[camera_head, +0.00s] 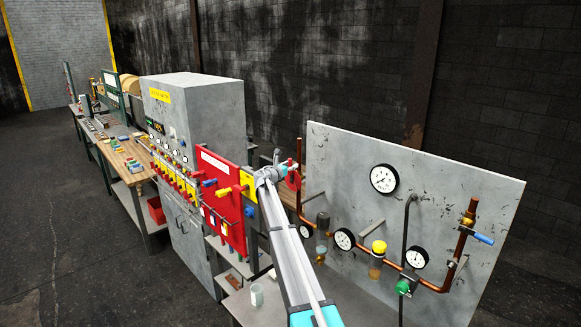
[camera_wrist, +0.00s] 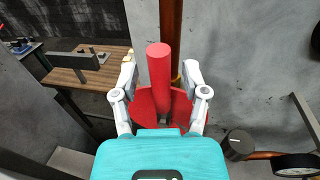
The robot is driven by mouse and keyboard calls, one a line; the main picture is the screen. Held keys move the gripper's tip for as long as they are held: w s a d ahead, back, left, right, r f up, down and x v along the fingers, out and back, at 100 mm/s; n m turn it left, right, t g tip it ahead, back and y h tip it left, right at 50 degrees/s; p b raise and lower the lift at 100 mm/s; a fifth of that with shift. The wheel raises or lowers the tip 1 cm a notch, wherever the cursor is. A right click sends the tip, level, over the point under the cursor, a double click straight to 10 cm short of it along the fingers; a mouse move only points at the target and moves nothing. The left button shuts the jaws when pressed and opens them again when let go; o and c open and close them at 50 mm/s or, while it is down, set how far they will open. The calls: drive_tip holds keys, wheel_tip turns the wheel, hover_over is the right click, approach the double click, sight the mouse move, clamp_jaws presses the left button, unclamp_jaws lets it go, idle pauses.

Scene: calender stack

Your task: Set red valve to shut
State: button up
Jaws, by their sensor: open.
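The red valve has a thick red cylindrical handle (camera_wrist: 159,66) and a wider red part (camera_wrist: 146,108) below it in the wrist view. It is mounted by a vertical copper pipe. In the head view the red valve (camera_head: 293,180) shows at the left end of the grey gauge panel, partly hidden by my arm. My gripper (camera_wrist: 160,76) is open, with one pale finger on each side of the red handle. Gaps show between the fingers and the handle, and I cannot tell any contact. In the head view my gripper (camera_head: 284,168) is small beside the valve.
The gauge panel (camera_head: 340,160) carries several dials, copper pipes, a yellow knob (camera_head: 379,246), a green valve (camera_head: 403,287) and a blue-handled valve (camera_head: 483,238). A red lockout board (camera_head: 222,190) stands left of my arm. A grey cabinet (camera_head: 205,105) and a wooden bench (camera_head: 122,160) are farther left.

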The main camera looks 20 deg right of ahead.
clamp_jaws()
drive_tip(key=shift+s, duration=0.2)
idle(0.3)
drive_tip(key=s+d+f+m+g+h+b, duration=0.1)
drive_tip(key=s+f+m+b, duration=0.2)
drive_tip(key=m+b, duration=0.3)
drive_tip(key=s+d+f+m+g+h+b, duration=0.1)
drive_tip(key=s+f+m+b, duration=0.3)
drive_tip(key=m, duration=1)
drive_tip(key=shift+d+f+h+b, duration=0.2)
drive_tip(key=shift+f+h+b, duration=0.35)
drive_tip(key=shift+h+b, duration=0.3)
drive_tip(key=shift+d, duration=0.15)
